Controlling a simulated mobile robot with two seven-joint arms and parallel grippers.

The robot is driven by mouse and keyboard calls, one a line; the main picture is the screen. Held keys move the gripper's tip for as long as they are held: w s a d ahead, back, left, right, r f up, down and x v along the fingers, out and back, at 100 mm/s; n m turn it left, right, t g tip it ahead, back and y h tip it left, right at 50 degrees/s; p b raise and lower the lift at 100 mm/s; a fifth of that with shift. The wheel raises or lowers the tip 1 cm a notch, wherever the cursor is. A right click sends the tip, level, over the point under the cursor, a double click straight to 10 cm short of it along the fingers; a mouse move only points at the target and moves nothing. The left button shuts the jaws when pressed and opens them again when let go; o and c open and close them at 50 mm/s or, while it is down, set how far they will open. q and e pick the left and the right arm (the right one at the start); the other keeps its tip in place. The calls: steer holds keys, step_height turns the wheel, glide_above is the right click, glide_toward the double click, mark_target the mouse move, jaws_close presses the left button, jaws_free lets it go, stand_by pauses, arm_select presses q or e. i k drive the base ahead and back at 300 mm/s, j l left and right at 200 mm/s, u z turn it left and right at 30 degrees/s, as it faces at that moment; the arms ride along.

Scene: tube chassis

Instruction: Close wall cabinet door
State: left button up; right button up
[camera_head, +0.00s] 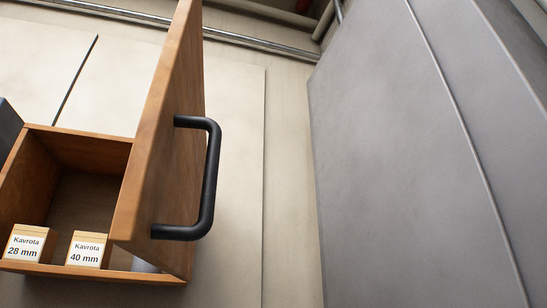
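The wooden wall cabinet (78,150) is at the lower left of the head view, with its inside showing. Its wooden door (160,130) stands open, swung out from the cabinet toward me and seen at a steep angle. A black bar handle (211,180) is on the right-hand face of the door. Neither of my grippers shows in this view.
Two small boxes, labelled Kavrota 28 mm (25,246) and Kavrota 40 mm (87,251), stand inside the cabinet. A large grey panel (400,160) fills the right side. Metal pipes (262,43) run along the top of the pale wall (235,100).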

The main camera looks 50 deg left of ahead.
mark_target(158, 219)
steer(key=k+l, duration=0.1)
steer(key=k, duration=0.35)
steer(key=k+l, duration=0.15)
steer(key=k, duration=0.3)
steer(key=k+l, duration=0.1)
steer(key=k, duration=0.4)
steer(key=i, duration=0.4)
